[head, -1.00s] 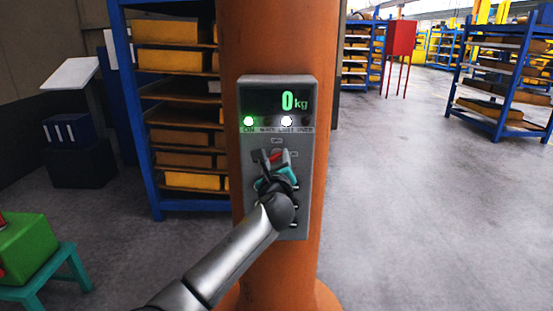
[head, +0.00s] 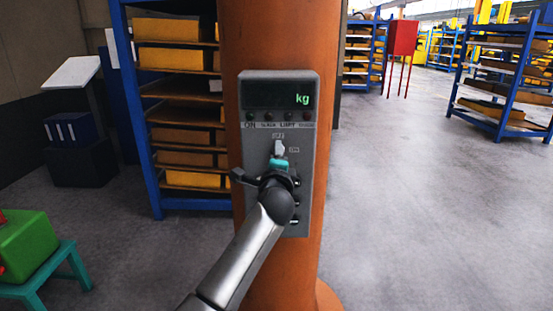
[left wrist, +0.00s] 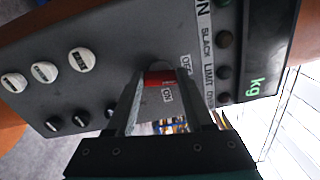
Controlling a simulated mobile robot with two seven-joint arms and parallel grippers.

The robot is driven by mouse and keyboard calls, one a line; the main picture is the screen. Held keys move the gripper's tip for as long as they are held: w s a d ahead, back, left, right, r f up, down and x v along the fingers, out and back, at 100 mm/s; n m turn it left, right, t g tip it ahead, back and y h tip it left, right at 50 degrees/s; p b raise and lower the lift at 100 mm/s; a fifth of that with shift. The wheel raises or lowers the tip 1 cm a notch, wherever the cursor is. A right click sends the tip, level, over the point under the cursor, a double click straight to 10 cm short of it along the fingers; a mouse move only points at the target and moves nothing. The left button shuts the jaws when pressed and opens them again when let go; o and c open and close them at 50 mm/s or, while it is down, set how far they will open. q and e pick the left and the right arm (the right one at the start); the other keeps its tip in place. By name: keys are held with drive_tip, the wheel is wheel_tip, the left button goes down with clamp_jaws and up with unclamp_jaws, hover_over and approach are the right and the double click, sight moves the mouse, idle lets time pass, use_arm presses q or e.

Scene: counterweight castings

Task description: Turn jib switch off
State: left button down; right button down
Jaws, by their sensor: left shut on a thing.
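The grey control box (head: 308,170) is fixed to the orange column. Its display (head: 276,95) shows only "kg" with no number, and its row of lamps is dark. My left gripper (head: 279,163) is in front of the box and shut on the jib switch. In the left wrist view, the switch's red part (left wrist: 160,78) shows between the fingers of the left gripper (left wrist: 161,90). OFF and ON labels are beside it. In the head view my gripper hides most of the switch. My right gripper is not in view.
The orange column (head: 270,30) stands straight ahead. A blue rack (head: 155,185) with yellow and brown castings is behind it on the left. A green block (head: 28,245) sits on a teal stool (head: 65,262) at lower left. The floor at right is clear.

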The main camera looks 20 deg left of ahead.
use_arm(q)
drive_tip(key=shift+f+n, duration=0.1)
drive_tip(key=shift+n, duration=0.8)
drive_tip(key=shift+c, duration=1.4)
unclamp_jaws()
drive_tip(key=shift+s, duration=0.1)
drive_tip(key=v, duration=1.5)
drive_tip(key=shift+d, duration=0.1)
